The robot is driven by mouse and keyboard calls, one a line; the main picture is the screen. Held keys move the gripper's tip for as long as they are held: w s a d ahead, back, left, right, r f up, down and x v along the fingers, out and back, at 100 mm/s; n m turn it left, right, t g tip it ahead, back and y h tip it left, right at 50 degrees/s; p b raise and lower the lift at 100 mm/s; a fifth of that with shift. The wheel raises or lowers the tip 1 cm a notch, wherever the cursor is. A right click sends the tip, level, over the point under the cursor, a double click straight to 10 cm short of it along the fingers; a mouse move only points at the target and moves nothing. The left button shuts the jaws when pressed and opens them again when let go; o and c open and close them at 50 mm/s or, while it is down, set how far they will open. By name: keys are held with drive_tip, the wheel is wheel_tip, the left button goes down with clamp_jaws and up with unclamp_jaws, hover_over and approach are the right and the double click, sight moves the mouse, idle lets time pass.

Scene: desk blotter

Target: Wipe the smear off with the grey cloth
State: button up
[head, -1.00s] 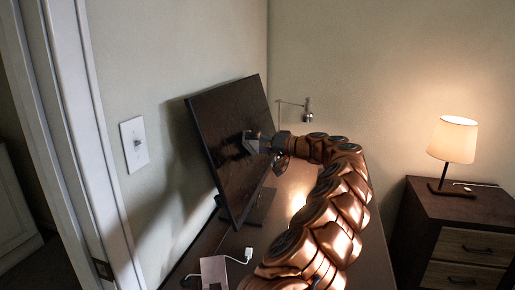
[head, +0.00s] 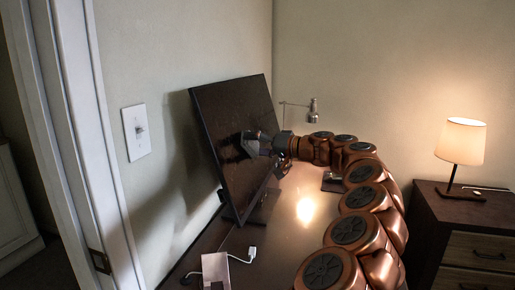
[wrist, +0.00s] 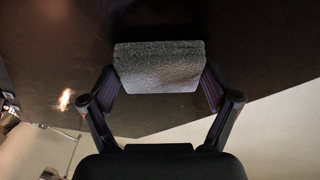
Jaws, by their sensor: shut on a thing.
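My gripper (head: 262,143) is at the dark screen of the monitor (head: 226,110), which stands tilted on the desk. In the wrist view my gripper (wrist: 162,88) is shut on the grey cloth (wrist: 158,67), a thick, textured block between the two fingers. The cloth faces the dark screen and looks close to it or touching; I cannot tell which. The smear cannot be made out clearly; the cloth and gripper hide part of the screen.
The desk (head: 290,225) holds a pale box-like item (head: 216,271) with a white cable plug (head: 251,254) at the front. A small wall lamp (head: 313,110) is behind. A nightstand (head: 470,235) with a lit lamp (head: 461,140) stands right. The wall with a switch (head: 137,132) is left.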

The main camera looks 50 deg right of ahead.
drive_tip(key=shift+s, duration=0.1)
idle(0.3)
drive_tip(key=shift+s+d+r, duration=0.3)
drive_tip(key=shift+s+d, duration=0.1)
drive_tip(key=shift+s, duration=0.4)
drive_tip(key=shift+s+d+r, duration=0.35)
drive_tip(key=shift+s+d, duration=0.1)
drive_tip(key=shift+s, duration=0.35)
drive_tip(key=shift+s+d+r, duration=0.3)
drive_tip(key=shift+s+d, duration=0.1)
drive_tip(key=shift+s, duration=0.4)
drive_tip(key=s, duration=0.1)
drive_tip(key=s+d+r, duration=0.1)
drive_tip(key=shift+s+d, duration=0.15)
drive_tip(key=shift+s, duration=0.15)
